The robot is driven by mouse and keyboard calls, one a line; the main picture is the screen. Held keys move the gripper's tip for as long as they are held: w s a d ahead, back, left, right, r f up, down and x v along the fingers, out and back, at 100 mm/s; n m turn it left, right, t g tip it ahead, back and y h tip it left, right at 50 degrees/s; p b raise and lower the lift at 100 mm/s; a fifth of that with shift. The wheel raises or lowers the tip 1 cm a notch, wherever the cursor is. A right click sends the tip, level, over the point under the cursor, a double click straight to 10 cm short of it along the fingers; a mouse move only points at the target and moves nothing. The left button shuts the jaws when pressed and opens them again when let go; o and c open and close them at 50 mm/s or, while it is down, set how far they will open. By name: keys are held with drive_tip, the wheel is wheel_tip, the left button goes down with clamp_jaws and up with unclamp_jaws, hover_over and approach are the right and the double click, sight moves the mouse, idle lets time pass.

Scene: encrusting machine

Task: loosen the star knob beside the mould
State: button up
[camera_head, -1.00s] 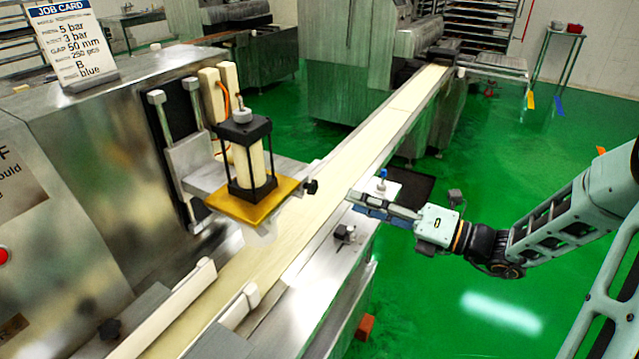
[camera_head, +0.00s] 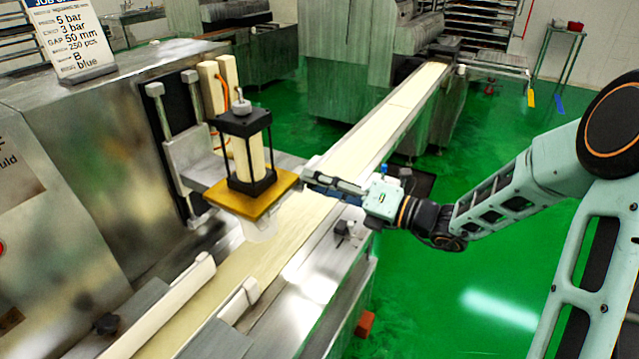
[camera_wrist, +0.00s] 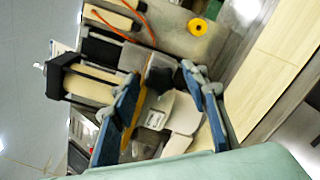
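The black star knob (camera_wrist: 162,80) shows in the wrist view between my fingertips, in front of the gold plate's side. In the head view it is hidden behind my fingers. My gripper (camera_wrist: 166,77) is open, with one blue finger on each side of the knob; I cannot tell whether either touches it. In the head view my gripper (camera_head: 312,179) reaches the right corner of the gold plate (camera_head: 230,202). A black-framed cylinder (camera_head: 247,150) stands on that plate. A whitish, translucent mould-like piece (camera_head: 262,230) hangs below it.
The pale conveyor belt (camera_head: 285,232) runs under the plate. A small black knob block (camera_head: 345,230) sits on the machine's edge below my gripper. A job card (camera_head: 68,38) stands on the steel housing. Green floor lies open to the right.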

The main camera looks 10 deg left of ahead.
clamp_jaws()
drive_tip(key=shift+n, duration=2.4)
drive_tip(key=shift+o, duration=0.6)
unclamp_jaws()
drive_tip(key=shift+d, duration=0.1)
drive_tip(key=v, duration=1.2)
